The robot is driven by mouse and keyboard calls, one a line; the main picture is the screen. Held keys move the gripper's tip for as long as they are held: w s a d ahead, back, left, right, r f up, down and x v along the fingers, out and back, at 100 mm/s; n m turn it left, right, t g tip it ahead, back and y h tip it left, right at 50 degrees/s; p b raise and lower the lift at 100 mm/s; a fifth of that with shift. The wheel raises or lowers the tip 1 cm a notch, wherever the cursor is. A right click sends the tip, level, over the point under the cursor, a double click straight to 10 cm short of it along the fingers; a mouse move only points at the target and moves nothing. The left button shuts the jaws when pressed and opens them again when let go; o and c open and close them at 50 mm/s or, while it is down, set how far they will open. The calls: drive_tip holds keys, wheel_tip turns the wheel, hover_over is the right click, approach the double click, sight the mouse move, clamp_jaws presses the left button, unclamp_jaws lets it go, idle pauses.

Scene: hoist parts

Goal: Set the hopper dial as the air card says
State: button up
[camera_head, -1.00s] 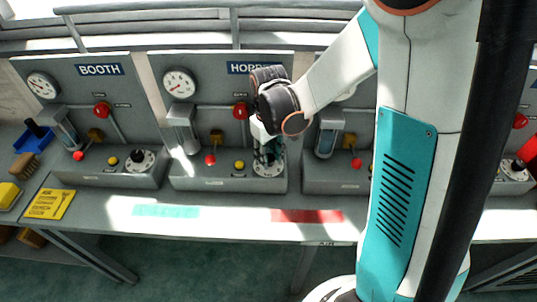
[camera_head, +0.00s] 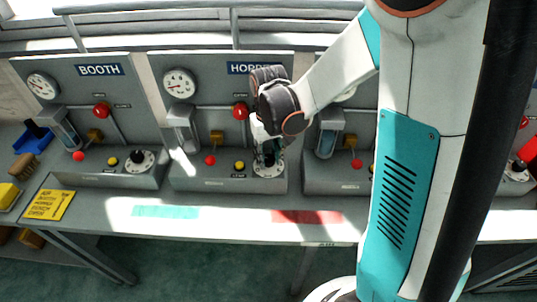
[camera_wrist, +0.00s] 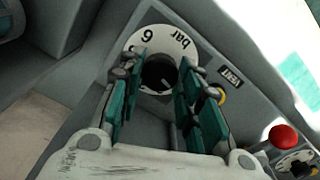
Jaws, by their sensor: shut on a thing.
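The hopper dial (camera_head: 268,171) is a white round plate with a dark knob, at the right of the console under the HOPPER sign (camera_head: 249,68). My gripper (camera_head: 268,157) points down over it. In the wrist view, my teal-padded fingers (camera_wrist: 160,85) are on both sides of the dark knob (camera_wrist: 159,73) and shut on it. The white dial ring (camera_wrist: 150,38) shows "6" and "bar"; the fingers hide other parts. The yellow air card (camera_head: 48,204) lies at the bench's left; its lettering is too small to read surely.
The hopper gauge (camera_head: 179,83) is on the panel behind. A red knob (camera_head: 210,160) and a yellow button (camera_head: 239,165) are left of the dial. The booth console (camera_head: 110,178) stands to the left. A blue tub (camera_head: 33,138) and brush (camera_head: 24,167) lie far left.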

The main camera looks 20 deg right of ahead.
sight(268, 158)
drive_tip(key=o, duration=1.1)
wheel_tip(268, 158, up, 12)
